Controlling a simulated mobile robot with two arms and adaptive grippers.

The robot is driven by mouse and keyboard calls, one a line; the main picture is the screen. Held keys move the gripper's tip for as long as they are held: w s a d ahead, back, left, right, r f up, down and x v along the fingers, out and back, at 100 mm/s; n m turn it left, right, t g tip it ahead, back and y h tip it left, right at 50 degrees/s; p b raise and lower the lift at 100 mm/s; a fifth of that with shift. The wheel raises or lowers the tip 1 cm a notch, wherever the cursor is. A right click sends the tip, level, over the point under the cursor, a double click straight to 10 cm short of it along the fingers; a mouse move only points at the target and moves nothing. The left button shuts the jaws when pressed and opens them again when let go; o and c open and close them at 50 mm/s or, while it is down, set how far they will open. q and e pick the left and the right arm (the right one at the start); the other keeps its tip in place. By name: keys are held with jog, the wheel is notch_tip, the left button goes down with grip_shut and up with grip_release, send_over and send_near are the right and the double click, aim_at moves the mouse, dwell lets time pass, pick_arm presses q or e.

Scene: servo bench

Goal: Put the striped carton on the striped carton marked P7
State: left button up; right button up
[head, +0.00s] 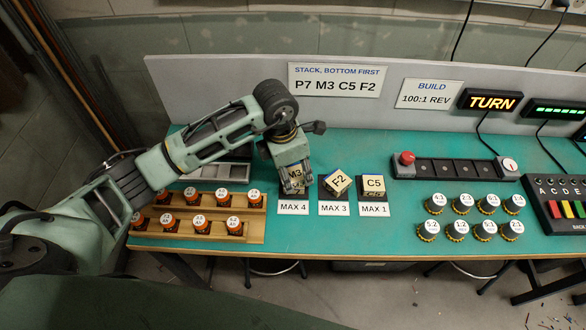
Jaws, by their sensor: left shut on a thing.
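My left gripper (295,184) is at the MAX 4 place and is shut on a carton marked M3 (296,172), mostly covered by the fingers. No carton marked P7 shows; anything under or behind the gripper and M3 is hidden. I cannot tell whether M3 touches something below it. To the right, a carton marked F2 (340,182) sits turned at an angle at the MAX 3 place, and a carton marked C5 (373,182) sits squarer at MAX 1. Stripes are too small to make out. My right gripper is not in view.
A sign (336,81) reads "Stack, bottom first P7 M3 C5 F2". A wooden rack (255,229) with orange-based, white-capped pieces stands front left. A dark panel with a red knob (407,158), several yellow-based round pieces (461,206) and a button box (560,205) lie to the right.

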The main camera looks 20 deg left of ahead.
pick_arm(q)
jog(key=shift+f, duration=0.1)
jog(key=shift+f, duration=0.15)
jog(key=o, duration=1.1)
jog(key=shift+o, duration=0.2)
